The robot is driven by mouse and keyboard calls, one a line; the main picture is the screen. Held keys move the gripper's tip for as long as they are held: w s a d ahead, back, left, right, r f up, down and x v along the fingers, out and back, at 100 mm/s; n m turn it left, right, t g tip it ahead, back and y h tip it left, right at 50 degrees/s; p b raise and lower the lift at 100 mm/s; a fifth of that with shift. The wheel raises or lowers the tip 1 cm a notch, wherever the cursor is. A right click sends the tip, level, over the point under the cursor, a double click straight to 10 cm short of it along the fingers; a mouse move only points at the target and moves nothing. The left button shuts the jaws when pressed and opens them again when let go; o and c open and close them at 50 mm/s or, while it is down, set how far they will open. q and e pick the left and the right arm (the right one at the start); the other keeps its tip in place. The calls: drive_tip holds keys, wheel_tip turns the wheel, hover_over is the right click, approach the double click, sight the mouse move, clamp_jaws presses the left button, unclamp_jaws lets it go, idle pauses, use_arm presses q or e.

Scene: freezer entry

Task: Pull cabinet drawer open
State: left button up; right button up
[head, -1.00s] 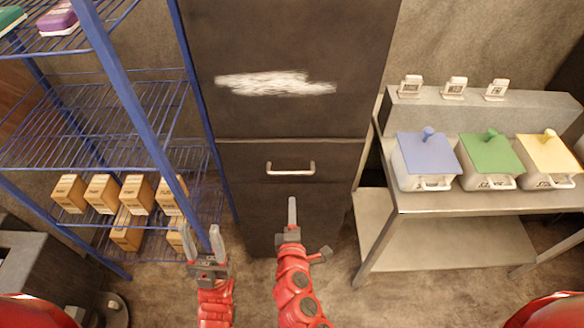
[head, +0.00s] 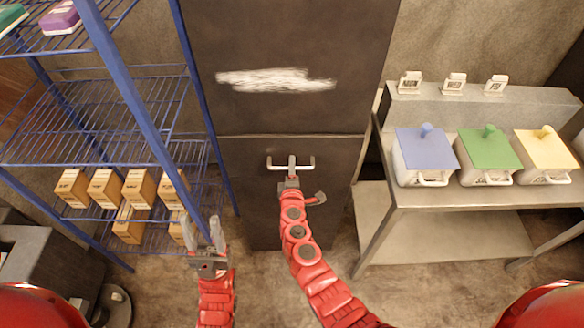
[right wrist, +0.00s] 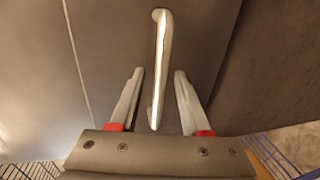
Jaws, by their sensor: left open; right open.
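The dark cabinet (head: 290,50) stands in the middle of the head view. Its drawer (head: 240,185) is the lower front panel and looks shut. A metal bar handle (head: 305,165) runs across the drawer's upper part. My right gripper (head: 292,162) is at the middle of the handle. In the right wrist view the handle (right wrist: 160,70) passes lengthwise between the two fingers of this gripper (right wrist: 157,95), with a gap on each side. The fingers are open. My left gripper (head: 204,232) is open and empty, low and left of the cabinet.
A blue wire rack (head: 130,95) with several cardboard boxes (head: 140,188) stands left, close to my left gripper. A metal table (head: 430,200) with blue-, green- and yellow-lidded containers (head: 490,150) stands right. Bare floor lies in front of the cabinet.

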drive_tip(key=shift+w, duration=0.1)
drive_tip(key=shift+c, duration=0.4)
clamp_jaws()
idle(1.1)
